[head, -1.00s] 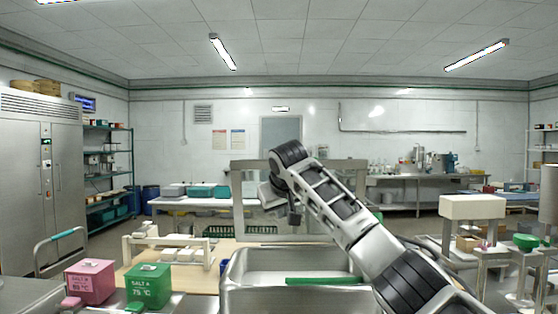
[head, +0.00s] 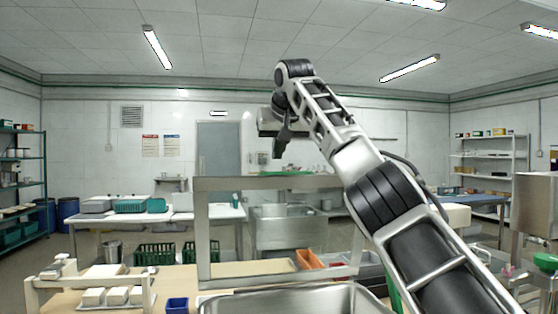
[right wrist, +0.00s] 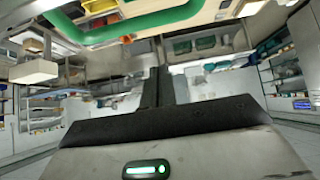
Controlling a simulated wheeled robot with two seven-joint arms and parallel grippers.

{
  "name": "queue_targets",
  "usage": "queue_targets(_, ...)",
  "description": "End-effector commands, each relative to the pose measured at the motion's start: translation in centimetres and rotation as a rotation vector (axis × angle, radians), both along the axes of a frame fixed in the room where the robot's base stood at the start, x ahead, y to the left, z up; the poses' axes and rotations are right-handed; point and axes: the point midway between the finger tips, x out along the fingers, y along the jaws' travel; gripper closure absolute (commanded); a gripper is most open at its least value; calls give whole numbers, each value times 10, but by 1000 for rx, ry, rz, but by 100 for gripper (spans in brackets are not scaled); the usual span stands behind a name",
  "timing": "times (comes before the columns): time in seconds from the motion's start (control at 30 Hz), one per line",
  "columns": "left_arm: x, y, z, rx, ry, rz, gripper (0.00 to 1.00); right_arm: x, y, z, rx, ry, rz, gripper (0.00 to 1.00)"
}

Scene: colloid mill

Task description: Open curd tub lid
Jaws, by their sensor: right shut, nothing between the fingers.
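A steel tub (head: 216,305) stands at the bottom middle of the head view, cut off by the frame edge. I cannot tell for sure whether it is the curd tub, and I make out no lid on it. My right gripper (head: 279,150) is raised in the air above and beyond the tub, pointing down, apart from anything. It is shut and empty. In the right wrist view the dark fingers (right wrist: 157,88) show together with nothing between them. My left gripper is not in view.
A pale metal frame (head: 202,235) stands behind the tub. A tray of white blocks (head: 117,296) and a blue bin (head: 177,304) are at left. An orange bin (head: 308,258) lies behind the frame. A green part (head: 393,297) is mostly hidden behind my arm.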

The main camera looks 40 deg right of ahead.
Motion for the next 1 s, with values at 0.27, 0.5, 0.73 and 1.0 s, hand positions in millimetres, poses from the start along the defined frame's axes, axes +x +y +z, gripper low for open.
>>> queue_targets(0.27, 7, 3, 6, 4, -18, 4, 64, 1, -2, -21, -3, -3, 0, 100)
queue_targets(0.5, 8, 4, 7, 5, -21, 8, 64, -14, 6, -28, -2, -4, 0, 100)
queue_targets(0.73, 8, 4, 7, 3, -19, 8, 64, -19, 10, -32, 0, 0, 0, 100)
queue_targets(1.0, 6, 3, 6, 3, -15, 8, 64, -19, 10, -32, 0, -1, 0, 100)
